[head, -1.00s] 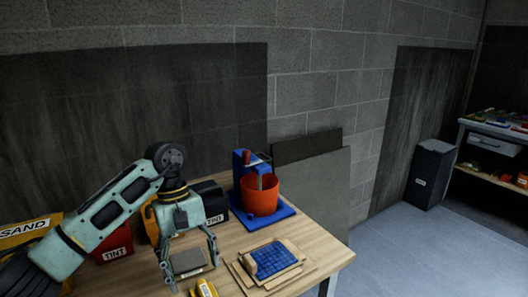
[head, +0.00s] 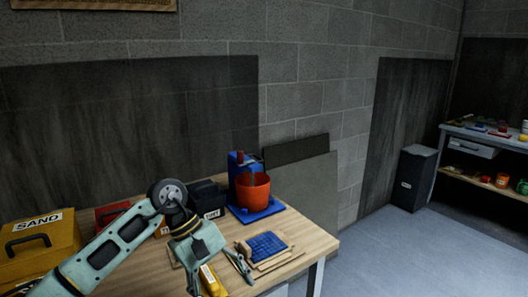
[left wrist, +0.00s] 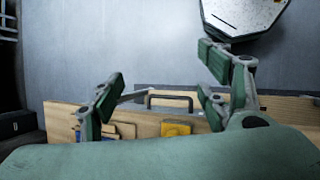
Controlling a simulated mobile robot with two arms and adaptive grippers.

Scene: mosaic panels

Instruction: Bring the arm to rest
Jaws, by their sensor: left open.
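My left arm comes in from the lower left of the head view. Its gripper (head: 218,284) is over the front of the wooden workbench (head: 312,240), with its fingers spread and nothing held between them. In the left wrist view the two fingers of the gripper (left wrist: 160,85) stand well apart, with floor and the bench edge behind them. The right gripper is not in view.
On the bench are a blue mosaic panel (head: 266,246), an orange bucket (head: 252,190) on a blue stand, a yellow SAND box (head: 38,250), a dark box (head: 207,198) and a yellow item (head: 212,281). Floor to the right is clear (head: 420,250).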

